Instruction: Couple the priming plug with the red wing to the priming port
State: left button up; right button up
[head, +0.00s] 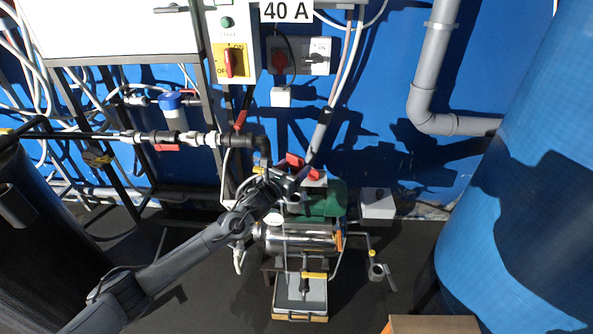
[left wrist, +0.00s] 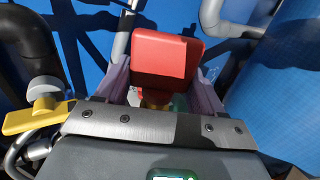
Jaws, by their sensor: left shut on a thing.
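The priming plug's red wing (left wrist: 167,58) stands between the fingers of my left gripper (left wrist: 163,88) in the left wrist view. A brass-coloured part shows just below the wing. In the head view my left gripper (head: 298,174) is shut on the plug, above the green and steel pump unit (head: 303,238). Parts of the red wing (head: 314,174) show beside the fingers. The priming port cannot be made out; the gripper and plug cover the top of the pump. I cannot tell whether the plug touches the port. My right gripper is not in view.
A dark elbow pipe (head: 258,146) comes in close to the left of the gripper, with a yellow-handled valve (left wrist: 35,117) beside it. A large blue tank (head: 530,190) stands on the right. A grey box (head: 377,203) sits right of the pump.

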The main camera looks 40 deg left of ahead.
pick_arm(q)
jog(key=shift+r, duration=0.15)
jog(key=shift+f+b, duration=0.85)
jog(key=shift+f, duration=0.7)
jog(key=shift+f+b, duration=0.85)
jog(key=shift+f, duration=0.5)
jog(key=shift+p, duration=0.35)
jog(key=shift+f, duration=0.5)
jog(key=shift+f, duration=0.1)
dwell(0.8)
